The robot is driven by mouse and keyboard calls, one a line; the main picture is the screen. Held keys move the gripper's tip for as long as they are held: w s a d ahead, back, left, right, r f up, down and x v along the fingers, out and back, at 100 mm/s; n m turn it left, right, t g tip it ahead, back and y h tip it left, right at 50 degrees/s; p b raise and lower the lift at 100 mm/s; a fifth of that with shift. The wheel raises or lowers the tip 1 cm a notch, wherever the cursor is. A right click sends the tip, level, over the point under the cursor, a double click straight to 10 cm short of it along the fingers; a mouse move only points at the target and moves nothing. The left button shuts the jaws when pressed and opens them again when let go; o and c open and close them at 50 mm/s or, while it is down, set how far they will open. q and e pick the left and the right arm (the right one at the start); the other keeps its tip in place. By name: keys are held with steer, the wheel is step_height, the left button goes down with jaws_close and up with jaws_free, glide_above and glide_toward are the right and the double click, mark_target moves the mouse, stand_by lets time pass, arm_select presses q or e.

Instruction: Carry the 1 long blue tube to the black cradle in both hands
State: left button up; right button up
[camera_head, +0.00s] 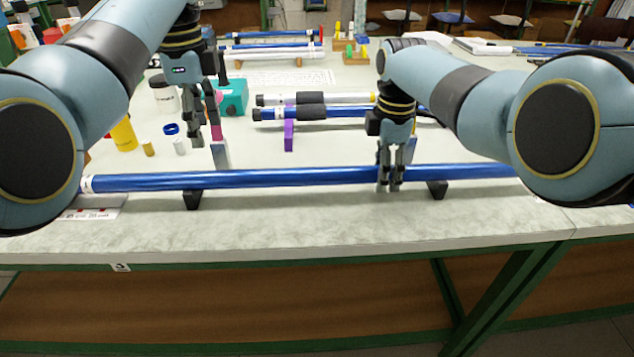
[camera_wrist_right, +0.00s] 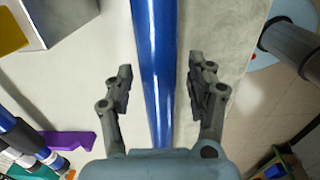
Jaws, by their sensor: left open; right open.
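The long blue tube (camera_head: 290,179) lies level across the front of the table and spans most of its width. Its left end has a white band. The black cradle shows as two dark blocks, a left one (camera_head: 192,199) and a right one (camera_head: 437,190); the tube appears to rest on them. My right gripper (camera_head: 390,186) is open, with its fingers down astride the tube just left of the right block. In the right wrist view the tube (camera_wrist_right: 157,70) runs between the two separated fingers (camera_wrist_right: 160,85). My left gripper (camera_head: 207,140) is open and empty, above and behind the tube.
A purple stand (camera_head: 288,135) holds shorter tubes with black sleeves behind the tube. A teal box (camera_head: 232,97), a white jar (camera_head: 164,94) and a yellow bottle (camera_head: 123,134) stand at the left. More tubes (camera_head: 270,45) lie further back. The table's front strip (camera_head: 300,225) is clear.

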steer(key=shift+r, duration=0.45)
arm_select(q)
steer(key=shift+r, duration=0.3)
arm_select(e)
step_height(320, 180, up, 11)
